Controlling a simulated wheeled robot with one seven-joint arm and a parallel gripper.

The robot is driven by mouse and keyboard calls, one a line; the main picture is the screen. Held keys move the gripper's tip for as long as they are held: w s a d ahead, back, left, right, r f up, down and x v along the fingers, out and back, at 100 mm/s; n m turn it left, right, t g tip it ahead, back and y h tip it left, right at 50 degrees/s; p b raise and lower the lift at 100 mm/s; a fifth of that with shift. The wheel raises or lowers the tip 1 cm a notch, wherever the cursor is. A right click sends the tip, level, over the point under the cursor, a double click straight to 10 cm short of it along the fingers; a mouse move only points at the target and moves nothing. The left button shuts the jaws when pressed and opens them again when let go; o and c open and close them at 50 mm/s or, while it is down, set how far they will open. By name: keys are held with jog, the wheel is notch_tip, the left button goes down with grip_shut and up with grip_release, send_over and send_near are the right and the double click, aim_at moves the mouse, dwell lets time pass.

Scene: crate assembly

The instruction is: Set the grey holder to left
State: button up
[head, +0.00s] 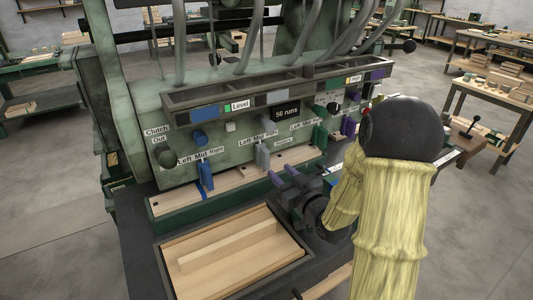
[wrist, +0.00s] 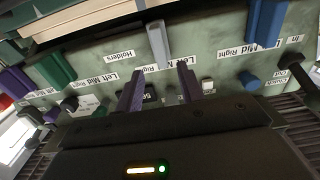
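The grey holder (head: 262,157) is an upright grey tab on the front of the green machine, under a "Left Mid Right" label (head: 257,138). It stands near the middle of that label; its exact stop is hard to tell. In the wrist view the grey holder (wrist: 157,43) is at top centre, just beyond the fingertips. My gripper (head: 282,175) is in front of the panel, a little below and right of the holder. In the wrist view my gripper (wrist: 160,70) has its two purple fingers apart, with nothing between them. The fingers appear clear of the holder.
A blue holder (head: 205,176) stands to the left and a green one (head: 319,135) to the right. A dark-rimmed tray (head: 165,262) with wooden boards lies below. Knobs (head: 199,138) and a "56 runs" display (head: 286,111) sit above.

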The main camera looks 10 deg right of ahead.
aim_at(268, 160)
jog(key=p+x, duration=0.1)
jog(key=x, duration=0.8)
jog(key=shift+f, duration=0.1)
grip_shut()
